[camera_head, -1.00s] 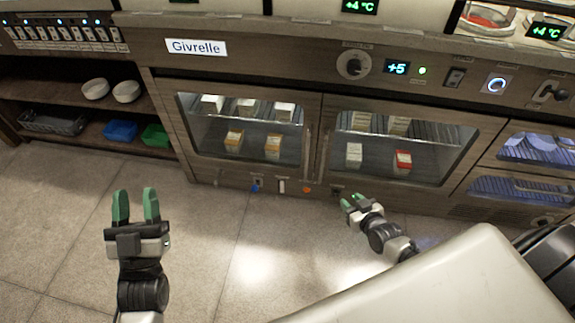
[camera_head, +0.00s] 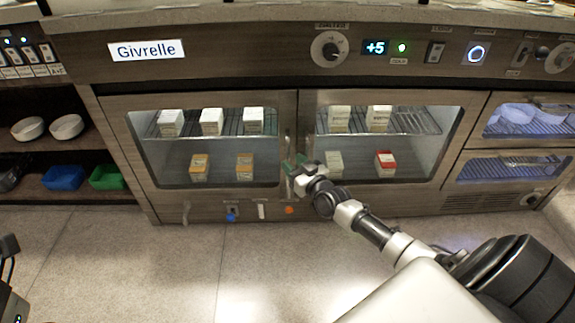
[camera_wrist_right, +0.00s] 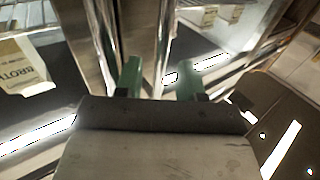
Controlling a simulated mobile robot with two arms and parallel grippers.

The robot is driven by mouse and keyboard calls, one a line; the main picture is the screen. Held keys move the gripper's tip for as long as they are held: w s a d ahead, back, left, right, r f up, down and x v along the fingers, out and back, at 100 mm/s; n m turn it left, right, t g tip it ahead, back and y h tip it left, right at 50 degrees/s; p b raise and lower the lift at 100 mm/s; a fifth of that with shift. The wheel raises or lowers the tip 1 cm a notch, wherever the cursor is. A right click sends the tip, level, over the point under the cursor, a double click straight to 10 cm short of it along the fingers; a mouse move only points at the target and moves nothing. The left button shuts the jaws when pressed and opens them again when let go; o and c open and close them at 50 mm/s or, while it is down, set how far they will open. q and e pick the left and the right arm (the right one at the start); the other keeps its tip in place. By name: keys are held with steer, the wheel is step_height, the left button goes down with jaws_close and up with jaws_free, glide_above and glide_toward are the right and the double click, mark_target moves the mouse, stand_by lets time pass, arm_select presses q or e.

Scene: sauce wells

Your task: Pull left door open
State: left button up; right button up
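The left door (camera_head: 190,98) is a wood-framed glass cabinet door and stands shut. Its upright metal handle (camera_head: 288,150) is at its right edge, beside the right door (camera_head: 385,97), also shut. My right gripper (camera_head: 297,165) is at the handles near the seam between the doors, partly covering them. In the right wrist view its green fingers (camera_wrist_right: 165,80) are spread apart, with a shiny upright metal strip (camera_wrist_right: 165,35) showing between them. I cannot tell whether they touch it. My left gripper is not in view; only dark arm parts show at the left edge.
Cartons stand on racks behind both doors. An open shelf with white bowls (camera_head: 67,126), a blue bin (camera_head: 63,178) and a green bin (camera_head: 107,178) is at the left. Knobs and switches line the panel above. The floor (camera_head: 130,260) before the left door is clear.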

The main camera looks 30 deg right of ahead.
mark_target(289, 160)
steer(key=shift+w+a+b, duration=0.1)
steer(key=shift+w+b, duration=0.4)
steer(key=shift+w, duration=1)
steer(key=shift+c, duration=0.3)
jaws_close()
